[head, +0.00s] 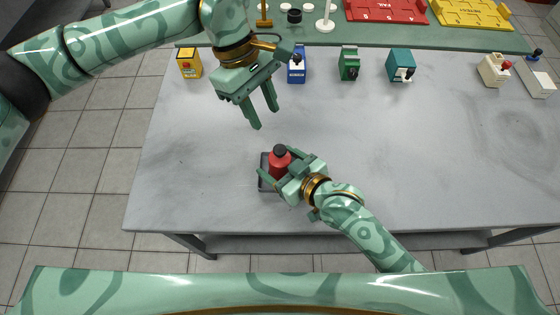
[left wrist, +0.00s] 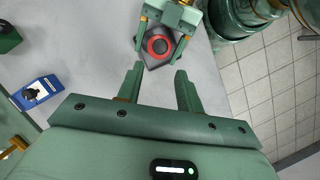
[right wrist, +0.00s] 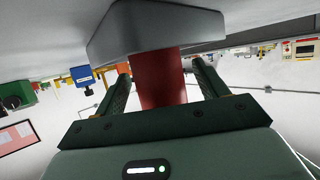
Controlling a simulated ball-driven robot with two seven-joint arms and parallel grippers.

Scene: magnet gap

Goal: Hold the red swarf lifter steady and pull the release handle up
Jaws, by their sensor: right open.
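The red swarf lifter (head: 279,168), a red cylinder with a black top knob (head: 280,150), stands upright on a dark grey base (head: 264,180) near the table's front edge. My right gripper (head: 282,170) has its fingers apart on either side of the red body. In the right wrist view the red body (right wrist: 158,78) shows between the fingers, with gaps beside it. My left gripper (head: 263,106) is open and empty above the table, behind the lifter. In the left wrist view the lifter's red ring and dark centre (left wrist: 158,46) lie beyond the open fingers.
A row of small boxes stands at the back: yellow (head: 189,63), blue (head: 297,66), green (head: 349,64), teal (head: 401,66) and white (head: 494,70). Behind them are a red tray (head: 387,10) and a yellow tray (head: 472,12). The table (head: 440,140) is clear right of the lifter.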

